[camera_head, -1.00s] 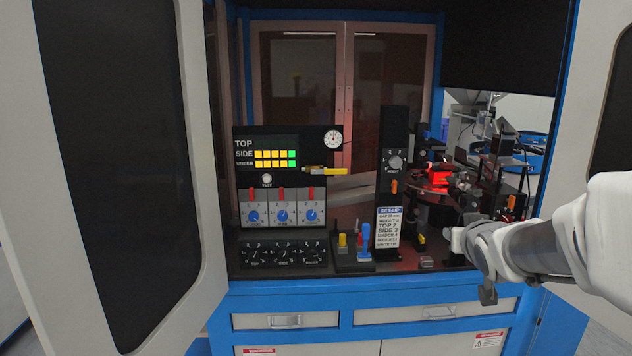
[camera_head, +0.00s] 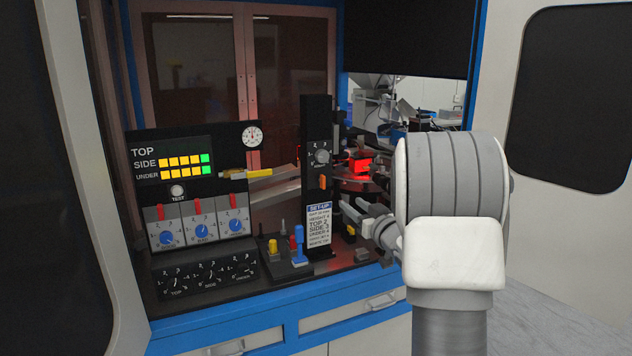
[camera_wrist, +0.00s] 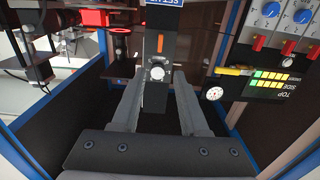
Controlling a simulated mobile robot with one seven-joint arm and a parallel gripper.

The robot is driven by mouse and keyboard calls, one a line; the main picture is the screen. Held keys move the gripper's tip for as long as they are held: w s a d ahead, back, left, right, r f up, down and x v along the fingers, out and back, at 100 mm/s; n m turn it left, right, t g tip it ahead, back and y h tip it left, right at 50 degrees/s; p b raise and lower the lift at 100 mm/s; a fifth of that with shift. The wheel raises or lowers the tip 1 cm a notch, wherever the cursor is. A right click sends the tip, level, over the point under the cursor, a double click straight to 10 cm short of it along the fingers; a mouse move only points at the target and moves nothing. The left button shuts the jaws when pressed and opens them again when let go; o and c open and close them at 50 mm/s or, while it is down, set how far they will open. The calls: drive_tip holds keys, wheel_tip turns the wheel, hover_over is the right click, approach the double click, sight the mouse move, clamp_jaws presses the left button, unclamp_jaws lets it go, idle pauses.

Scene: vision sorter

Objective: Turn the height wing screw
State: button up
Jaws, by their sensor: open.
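A black upright column (camera_head: 316,110) carries a round grey screw knob (camera_head: 321,156) with a small dial around it, and an orange tab (camera_head: 323,182) below. The knob appears to be the height wing screw; its small lettering is hard to read. In the wrist view the column is upside down, and the knob (camera_wrist: 157,73) shows between my two fingertips. My gripper (camera_wrist: 157,82) is open and empty, with a finger on each side of the knob in the picture. I cannot tell the remaining distance. In the head view, my gripper (camera_head: 352,214) is right of the column's lower part, partly behind my arm.
A black panel (camera_head: 190,205) with lights, blue dials and red levers stands left of the column. A yellow-tipped part (camera_head: 258,173) juts from it. Blue (camera_head: 299,245) and yellow (camera_head: 273,246) posts stand at the column's foot. Red-lit machinery (camera_head: 360,165) is behind right.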

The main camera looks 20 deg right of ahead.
sight(324, 182)
drive_tip(key=w+p, duration=0.1)
drive_tip(key=w, duration=0.4)
drive_tip(key=w+p, duration=0.1)
drive_tip(key=w, duration=0.5)
drive_tip(key=w+p, duration=0.1)
drive_tip(key=w, duration=0.5)
drive_tip(key=shift+w+a, duration=0.2)
drive_tip(key=shift+a, duration=0.1)
clamp_jaws()
